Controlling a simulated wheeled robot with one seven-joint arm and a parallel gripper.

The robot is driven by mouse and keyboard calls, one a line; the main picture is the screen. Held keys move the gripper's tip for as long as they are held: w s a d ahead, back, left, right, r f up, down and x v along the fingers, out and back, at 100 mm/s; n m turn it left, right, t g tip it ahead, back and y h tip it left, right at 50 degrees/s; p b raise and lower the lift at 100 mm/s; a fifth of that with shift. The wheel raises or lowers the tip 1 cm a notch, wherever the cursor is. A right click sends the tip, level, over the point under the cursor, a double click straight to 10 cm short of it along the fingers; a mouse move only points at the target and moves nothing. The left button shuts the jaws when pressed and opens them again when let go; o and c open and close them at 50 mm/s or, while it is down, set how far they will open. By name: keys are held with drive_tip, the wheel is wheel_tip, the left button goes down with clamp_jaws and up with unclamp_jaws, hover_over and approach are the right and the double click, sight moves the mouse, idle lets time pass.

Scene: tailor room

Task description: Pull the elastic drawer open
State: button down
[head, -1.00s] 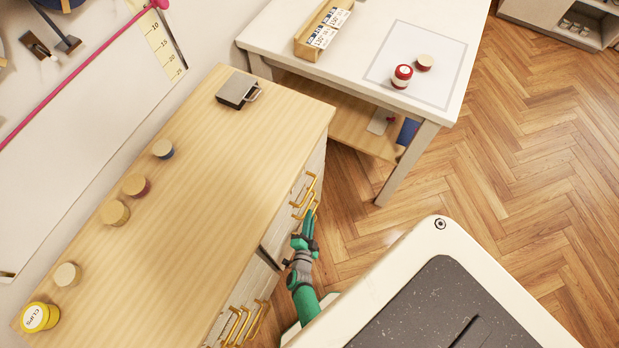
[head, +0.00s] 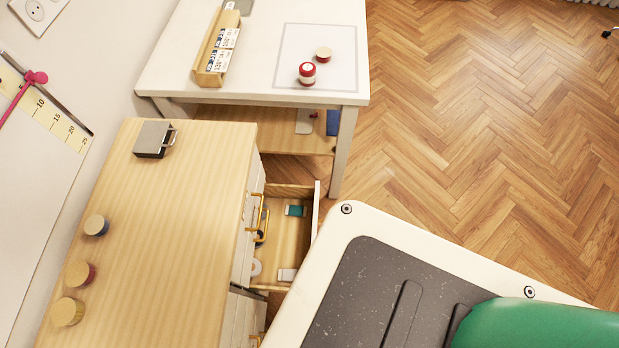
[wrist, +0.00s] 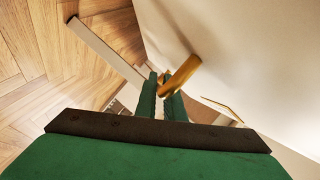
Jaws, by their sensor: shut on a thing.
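A drawer (head: 290,222) of the wooden cabinet stands open in the head view, its pale front (head: 316,205) out from the cabinet side. Inside it lie a teal item (head: 295,210), a white ring (head: 256,267) and a pale flat piece (head: 287,275). I see no label that marks it as the elastic drawer. In the wrist view my gripper (wrist: 161,88) has its green fingers closed at a gold handle (wrist: 180,76).
The cabinet top (head: 185,230) holds a metal-handled block (head: 155,139) and several round-lidded jars. A white table (head: 262,50) stands behind. Bare wood floor (head: 470,130) lies to the right.

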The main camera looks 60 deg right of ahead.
drive_tip(key=shift+s+d, duration=0.3)
drive_tip(key=shift+s, duration=0.45)
drive_tip(key=shift+s+d, duration=0.25)
drive_tip(key=shift+s, duration=0.45)
drive_tip(key=c, duration=2.2)
unclamp_jaws()
drive_tip(key=shift+o, duration=0.2)
drive_tip(key=v, duration=1)
drive_tip(key=shift+s+a, duration=0.25)
drive_tip(key=shift+a, duration=0.05)
drive_tip(key=shift+r, duration=0.1)
